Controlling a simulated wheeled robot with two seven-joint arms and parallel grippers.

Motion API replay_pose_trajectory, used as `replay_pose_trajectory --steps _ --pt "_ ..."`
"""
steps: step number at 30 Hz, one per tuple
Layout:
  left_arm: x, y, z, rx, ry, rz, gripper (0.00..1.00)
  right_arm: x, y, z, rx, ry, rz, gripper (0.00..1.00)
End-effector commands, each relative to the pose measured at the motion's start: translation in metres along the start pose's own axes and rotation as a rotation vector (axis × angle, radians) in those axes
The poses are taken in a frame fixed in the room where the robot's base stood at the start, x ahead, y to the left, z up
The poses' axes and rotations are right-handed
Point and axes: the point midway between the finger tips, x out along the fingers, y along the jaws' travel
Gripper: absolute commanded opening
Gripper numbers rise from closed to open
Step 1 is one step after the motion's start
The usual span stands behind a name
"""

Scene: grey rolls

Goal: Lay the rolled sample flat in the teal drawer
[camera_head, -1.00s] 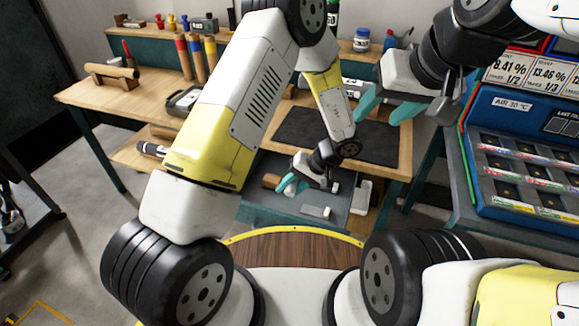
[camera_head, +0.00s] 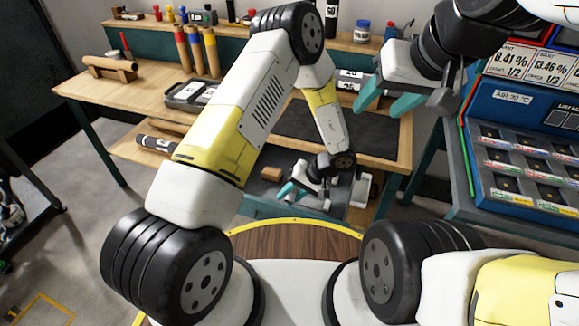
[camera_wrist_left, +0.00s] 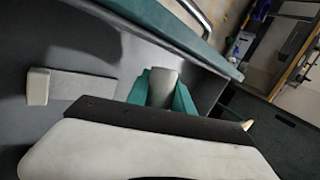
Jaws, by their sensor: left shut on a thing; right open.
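The teal drawer (camera_head: 250,209) is pulled out below the bench, with a grey interior. My left gripper (camera_head: 290,190) is inside or just above it. The left wrist view shows its teal fingers (camera_wrist_left: 162,94) shut on a pale grey piece (camera_wrist_left: 163,84), which looks like the rolled sample. Only a short part of the piece shows; the gripper body hides the rest, and I cannot tell whether it touches the drawer floor. The teal drawer wall (camera_wrist_left: 165,24) runs close beyond the fingers. My right gripper (camera_head: 388,101) is open and empty above the bench's right part.
A grey strip with a white end block (camera_wrist_left: 38,86) lies in the drawer, apart from the fingers. A brown block (camera_head: 271,174) is in the drawer's back left. A dark mat (camera_head: 378,138) covers part of the bench (camera_head: 130,92). A blue display cabinet (camera_head: 490,105) stands at right.

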Motion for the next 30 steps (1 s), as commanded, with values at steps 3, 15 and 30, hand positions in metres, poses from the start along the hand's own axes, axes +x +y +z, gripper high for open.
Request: replay_pose_trajectory --steps 3,15,30 --pt "0.010 0.007 0.001 0.001 -0.002 -0.001 0.00 0.000 0.000 0.000 0.000 0.000 0.000 0.53" --pt "0.039 0.026 0.002 0.002 -0.007 0.001 0.00 0.000 0.000 0.000 0.000 0.000 0.000 0.53" --pt "0.045 0.026 0.003 0.000 -0.011 -0.003 0.41 0.000 0.000 0.000 0.000 0.000 0.000 0.53"
